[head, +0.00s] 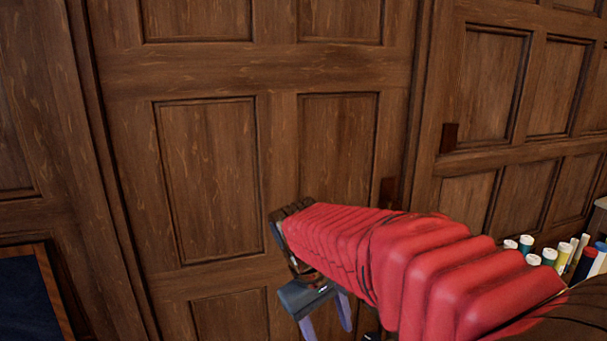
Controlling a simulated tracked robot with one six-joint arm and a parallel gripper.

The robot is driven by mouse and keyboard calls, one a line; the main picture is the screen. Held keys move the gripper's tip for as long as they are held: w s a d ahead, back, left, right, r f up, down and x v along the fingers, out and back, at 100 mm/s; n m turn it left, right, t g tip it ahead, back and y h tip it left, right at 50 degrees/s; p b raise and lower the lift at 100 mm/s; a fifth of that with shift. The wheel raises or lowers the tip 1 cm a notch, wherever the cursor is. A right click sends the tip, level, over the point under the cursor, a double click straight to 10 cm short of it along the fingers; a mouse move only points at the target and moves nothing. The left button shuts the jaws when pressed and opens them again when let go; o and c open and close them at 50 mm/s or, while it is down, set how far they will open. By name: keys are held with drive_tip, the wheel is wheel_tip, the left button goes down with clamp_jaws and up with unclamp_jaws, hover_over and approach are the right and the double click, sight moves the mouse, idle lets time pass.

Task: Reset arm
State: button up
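My arm, in a red ribbed cover, reaches from the lower right of the head view toward the middle. My gripper (326,320) hangs below the arm's far end and points down. Its two purplish fingers stand apart, with nothing visible between them. The left finger runs to the bottom edge of the view, so its tip may be cut off. No other object of the task shows.
A dark wooden panelled door (210,180) fills the background, with more panelling (490,85) to the right. Several rolled tubes (584,262) stand at the lower right beside my arm. A dark blue framed panel (25,300) is at the lower left.

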drive_tip(key=s+d+r+m+t+y, duration=0.1)
drive_tip(key=s+d+m+t, duration=0.1)
drive_tip(key=s+d, duration=0.3)
drive_tip(key=s+d+r+m+t+y, duration=0.1)
drive_tip(key=s+d+r+m+t, duration=0.1)
drive_tip(key=s, duration=0.8)
drive_tip(key=d+m+t, duration=0.1)
drive_tip(key=d+m, duration=0.1)
drive_tip(key=d, duration=0.1)
drive_tip(key=shift+s+d+r+m+y, duration=0.15)
drive_tip(key=shift+s+d+m+y, duration=0.15)
drive_tip(key=shift+d+y, duration=0.1)
